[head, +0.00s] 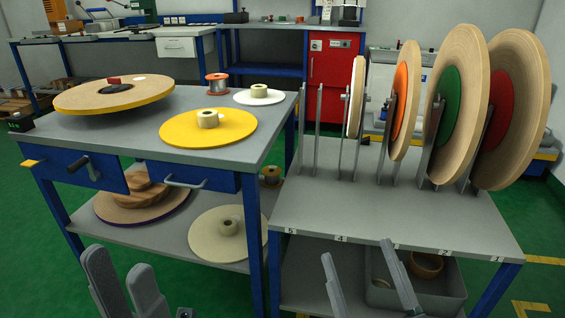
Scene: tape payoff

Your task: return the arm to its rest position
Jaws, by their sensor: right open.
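My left gripper (119,262) shows at the bottom left, in front of the workbench. Its two grey fingers stand apart with nothing between them. My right gripper (357,250) shows at the bottom centre right, in front of the rack's lower shelf. Its fingers are spread wide and empty. Both grippers point up and away in the picture, and neither appears to touch anything. The lower parts of both are cut off by the bottom edge.
The workbench (90,132) carries a large tape roll (75,97), a yellow disc (180,132) and a white disc (246,97). To the right, a rack (340,212) holds several upright rolls. A grey bin (445,295) sits below. Green floor lies between bench and camera.

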